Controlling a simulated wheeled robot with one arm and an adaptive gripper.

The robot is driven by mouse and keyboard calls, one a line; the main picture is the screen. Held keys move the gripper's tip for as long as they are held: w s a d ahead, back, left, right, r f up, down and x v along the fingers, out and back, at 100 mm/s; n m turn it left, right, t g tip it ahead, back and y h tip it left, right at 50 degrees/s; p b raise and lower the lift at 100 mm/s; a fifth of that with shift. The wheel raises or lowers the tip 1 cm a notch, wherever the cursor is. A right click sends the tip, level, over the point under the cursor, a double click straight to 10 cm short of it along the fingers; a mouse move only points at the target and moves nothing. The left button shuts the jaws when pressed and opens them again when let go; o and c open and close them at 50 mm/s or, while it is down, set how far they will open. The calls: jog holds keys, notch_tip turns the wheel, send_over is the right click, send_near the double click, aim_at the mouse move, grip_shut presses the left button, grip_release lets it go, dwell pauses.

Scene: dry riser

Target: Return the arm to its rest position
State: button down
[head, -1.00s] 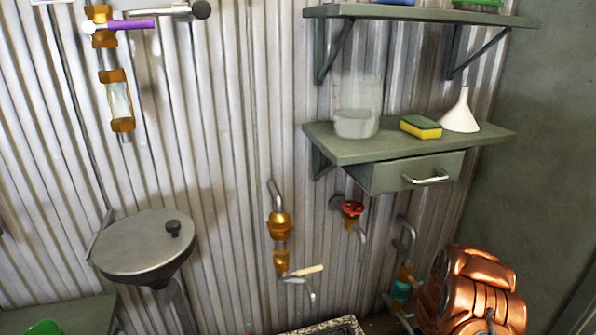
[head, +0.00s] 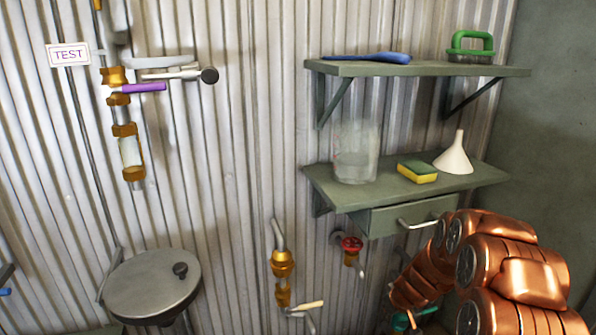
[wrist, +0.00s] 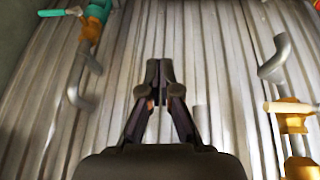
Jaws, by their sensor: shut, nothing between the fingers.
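My gripper (wrist: 159,72) shows in the wrist view with its two dark fingers together and nothing between them. It is out of sight in the head view. My copper-coloured arm (head: 510,270) is folded at the lower right of the head view, in front of the right end of the drawer. In the wrist view the corrugated wall (wrist: 225,60) lies beyond the fingertips, and the fingers appear clear of the pipes on both sides.
A shelf (head: 320,180) holds a clear jug (head: 355,155), a sponge (head: 418,171) and a white funnel (head: 454,158). Below are a drawer (head: 385,220), a red valve (head: 351,244) and a brass valve (head: 282,262). A teal-handled valve (wrist: 95,14) is at the wrist view's upper left.

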jog(key=s+a+r+g+y+p, duration=0.15)
jog(key=s+a+r+p, duration=0.35)
jog(key=s+r, duration=0.55)
jog(key=s+a+r+g+y+p, duration=0.1)
jog(key=s+a+r+g+p, duration=0.15)
jog(key=s+a+r, duration=0.8)
jog(key=s+d+r+m+g+h+p, duration=0.1)
jog(key=s+d+r+p, duration=0.2)
jog(key=s+r, duration=0.6)
jog(key=s+d+r+m+g+h+p, duration=0.2)
jog(key=s+d+r+p, duration=0.2)
jog(key=s+r, duration=0.5)
jog(key=s+p, duration=0.2)
jog(key=s, duration=0.3)
jog(key=shift+s+d+r+m, duration=0.15)
jog(key=shift+s+r+m, duration=0.15)
